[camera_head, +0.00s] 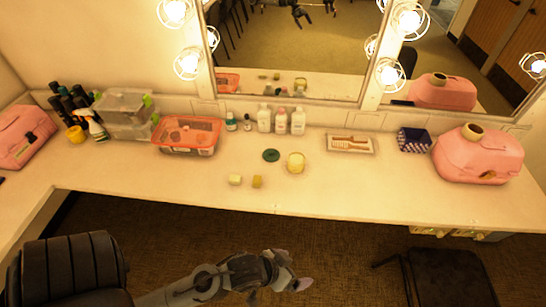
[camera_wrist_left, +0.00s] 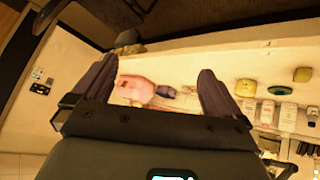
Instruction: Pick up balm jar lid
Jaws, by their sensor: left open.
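A dark green round lid (camera_head: 271,155) lies flat on the counter, left of a yellow balm jar (camera_head: 295,162). In the left wrist view the lid (camera_wrist_left: 279,90) and the jar (camera_wrist_left: 303,74) lie at the right, beyond the right finger. My left gripper (camera_head: 293,274) is in front of the counter edge, well short of the lid, over the floor. In the left wrist view its two fingers (camera_wrist_left: 155,68) stand wide apart with nothing held between them. My right gripper is not directly in view.
An orange-rimmed bin (camera_head: 187,135) is left, a brush tray (camera_head: 349,144) and pink case (camera_head: 478,153) right. A black chair (camera_head: 66,268) and dark stool (camera_head: 440,277) stand before the counter.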

